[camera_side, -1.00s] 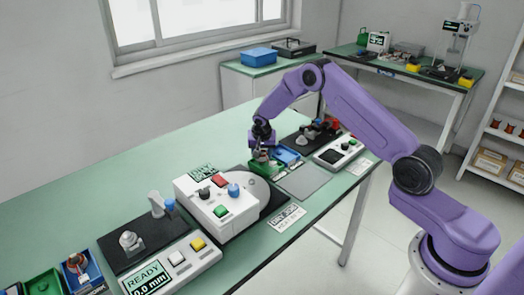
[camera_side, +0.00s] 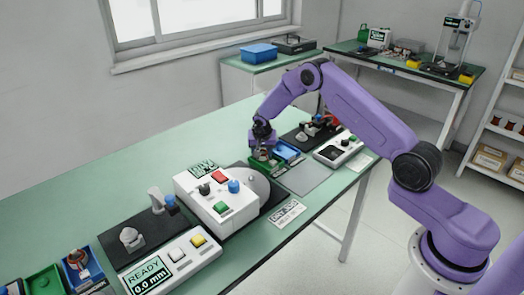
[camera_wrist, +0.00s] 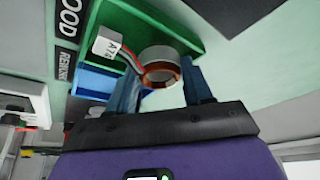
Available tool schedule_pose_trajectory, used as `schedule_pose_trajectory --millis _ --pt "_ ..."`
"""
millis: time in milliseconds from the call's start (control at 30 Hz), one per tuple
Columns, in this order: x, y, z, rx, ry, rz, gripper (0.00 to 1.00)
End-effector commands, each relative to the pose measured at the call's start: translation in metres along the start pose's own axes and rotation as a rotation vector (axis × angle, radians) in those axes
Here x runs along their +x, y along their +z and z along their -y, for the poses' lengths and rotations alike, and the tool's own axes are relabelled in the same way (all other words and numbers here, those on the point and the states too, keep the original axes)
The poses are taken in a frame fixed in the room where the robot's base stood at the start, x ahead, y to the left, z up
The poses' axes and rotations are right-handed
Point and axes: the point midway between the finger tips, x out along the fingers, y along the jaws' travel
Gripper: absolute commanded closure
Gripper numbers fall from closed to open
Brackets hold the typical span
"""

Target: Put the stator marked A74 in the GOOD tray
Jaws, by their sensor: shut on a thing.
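My gripper (camera_wrist: 160,84) has its two blue fingers on either side of a stator (camera_wrist: 160,66), a pale ring with copper windings inside, and is shut on it. A GOOD label (camera_wrist: 70,15) lies beside this tray. In the side view my gripper (camera_side: 264,150) points down at the green tray (camera_side: 252,164), and the stator is mostly hidden.
A blue tray (camera_wrist: 97,82) with a REWORK label (camera_wrist: 66,63) adjoins the green tray. In the side view, a white machine (camera_side: 215,205) with coloured buttons stands left of the trays. A grey mat (camera_side: 308,178) lies bare in front. Another blue tray (camera_side: 97,272) is at bottom left.

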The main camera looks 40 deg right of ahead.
Motion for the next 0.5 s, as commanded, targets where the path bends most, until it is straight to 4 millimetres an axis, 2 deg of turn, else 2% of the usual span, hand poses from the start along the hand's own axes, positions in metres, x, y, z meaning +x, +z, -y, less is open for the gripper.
schedule_pose_trajectory --millis 267,300,367,500 --pt "0.0011 0.0002 0.0002 0.000 -0.001 -0.001 0.85" --pt "0.0011 0.0002 0.0002 0.000 -0.001 -0.001 0.40" --pt "0.0011 0.0003 0.0003 0.000 0.000 -0.001 0.20" --pt "0.0010 0.0005 0.0015 -0.001 -0.003 -0.002 0.20"
